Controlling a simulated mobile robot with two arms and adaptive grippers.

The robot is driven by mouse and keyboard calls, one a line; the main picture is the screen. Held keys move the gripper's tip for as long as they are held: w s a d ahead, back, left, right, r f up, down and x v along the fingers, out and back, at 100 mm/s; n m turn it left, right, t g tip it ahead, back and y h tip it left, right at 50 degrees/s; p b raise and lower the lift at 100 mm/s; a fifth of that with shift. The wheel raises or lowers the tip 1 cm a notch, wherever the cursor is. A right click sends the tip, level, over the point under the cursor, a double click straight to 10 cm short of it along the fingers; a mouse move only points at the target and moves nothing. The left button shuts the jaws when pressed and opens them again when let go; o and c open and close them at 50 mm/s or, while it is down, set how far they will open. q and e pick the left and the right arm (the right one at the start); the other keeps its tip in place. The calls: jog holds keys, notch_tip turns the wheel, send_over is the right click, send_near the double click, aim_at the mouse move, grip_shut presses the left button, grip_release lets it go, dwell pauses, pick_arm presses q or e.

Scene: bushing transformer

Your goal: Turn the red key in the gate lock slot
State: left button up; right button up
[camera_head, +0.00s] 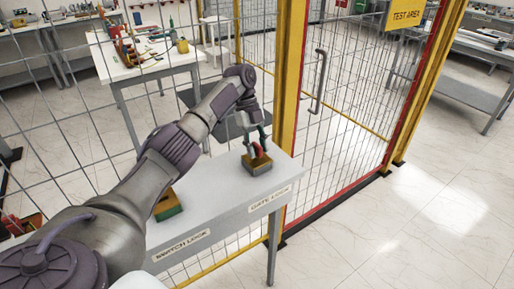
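The gate lock (257,167) is a small box with a yellowish top and grey front. It sits on the grey table behind the label "GATE LOCK" (270,199). The red key (257,150) shows at the top of this box, partly hidden by the fingers. My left gripper (255,152) reaches down from above, with its fingers around the red key at the lock. The fingers are small here, and I cannot tell whether they are closed tight on the key. My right gripper is not in view.
The grey table (222,193) also carries a green and orange box (168,206) near the "SWITCH LOCK" label (181,246), partly behind my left arm. A wire mesh fence with yellow posts (288,100) and a gate with a handle (319,80) stand behind. Floor at right is clear.

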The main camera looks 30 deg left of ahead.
aim_at(257, 145)
pick_arm(q)
notch_tip(257, 145, up, 10)
jog(key=shift+r, duration=0.1)
dwell(0.6)
